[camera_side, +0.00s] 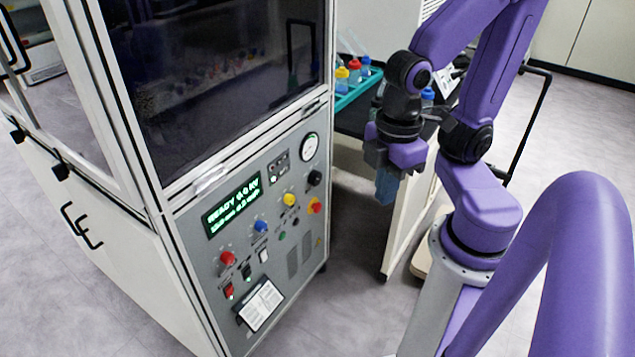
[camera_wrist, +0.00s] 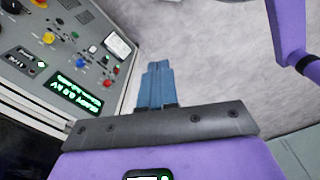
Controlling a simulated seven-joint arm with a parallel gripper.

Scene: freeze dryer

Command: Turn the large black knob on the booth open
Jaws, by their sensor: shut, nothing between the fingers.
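The booth (camera_side: 270,240) has a grey control panel on its front. The large black knob (camera_side: 315,177) sits near the panel's right edge, just below the round white gauge (camera_side: 310,147). In the wrist view, what looks like the same black knob (camera_wrist: 12,7) is at the top left corner. My gripper (camera_side: 386,196) points down to the right of the panel, with a clear gap between it and the knob. Its blue fingers (camera_wrist: 158,67) are together and empty, over the floor in the wrist view.
The panel also carries red (camera_side: 227,258), blue (camera_side: 260,226) and yellow (camera_side: 289,199) knobs, a red-yellow button (camera_side: 315,206) and a lit green display (camera_side: 234,207). Behind my gripper is a dark cart with a teal tray (camera_side: 352,91) of bottles. Floor is open below the gripper.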

